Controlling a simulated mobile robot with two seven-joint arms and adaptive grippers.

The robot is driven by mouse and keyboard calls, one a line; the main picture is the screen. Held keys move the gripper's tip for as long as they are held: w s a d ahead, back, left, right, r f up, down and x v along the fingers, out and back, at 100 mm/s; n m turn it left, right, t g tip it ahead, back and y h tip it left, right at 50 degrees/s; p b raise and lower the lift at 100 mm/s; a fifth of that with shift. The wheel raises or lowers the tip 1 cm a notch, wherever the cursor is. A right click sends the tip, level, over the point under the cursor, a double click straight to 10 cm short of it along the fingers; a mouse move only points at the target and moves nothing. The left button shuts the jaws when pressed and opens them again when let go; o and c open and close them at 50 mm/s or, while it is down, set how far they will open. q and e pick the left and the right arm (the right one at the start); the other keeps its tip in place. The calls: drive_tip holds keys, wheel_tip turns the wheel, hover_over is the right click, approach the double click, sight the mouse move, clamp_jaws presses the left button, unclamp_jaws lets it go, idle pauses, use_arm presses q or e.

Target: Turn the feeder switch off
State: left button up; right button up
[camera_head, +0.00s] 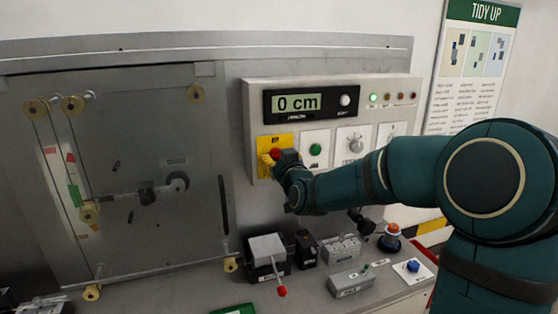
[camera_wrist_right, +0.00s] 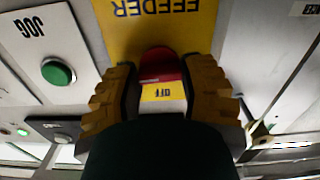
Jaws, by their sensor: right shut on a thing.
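The feeder switch is a red knob (camera_wrist_right: 158,62) on a yellow plate (camera_head: 268,143) at the left of the grey control box. In the right wrist view the plate reads FEEDER upside down, with a small yellow label (camera_wrist_right: 163,92) below the knob. My right gripper (camera_head: 274,158) is at the plate, its yellow fingers on both sides of the red knob, shut on it. The fingers and palm hide part of the knob and plate, and I cannot tell clearly which position the knob is in. My left gripper is not in view.
The control box (camera_head: 252,105) has a display (camera_head: 297,103) reading 0 cm, a green button (camera_head: 315,149), a grey knob (camera_head: 355,144) and a lit green lamp (camera_head: 374,98). Below, a red-tipped lever (camera_head: 282,291) and several small devices stand on the bench. A roller panel is at left.

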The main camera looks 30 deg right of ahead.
drive_tip(key=n, duration=0.3)
drive_tip(key=shift+b, duration=0.3)
drive_tip(key=n, duration=0.4)
drive_tip(key=shift+n, duration=0.4)
drive_tip(key=n+p, duration=0.1)
drive_tip(key=n, duration=0.3)
drive_tip(key=shift+n+p, duration=0.4)
drive_tip(key=shift+n, duration=2.1)
drive_tip(key=o, duration=1.2)
drive_tip(key=v, duration=1.2)
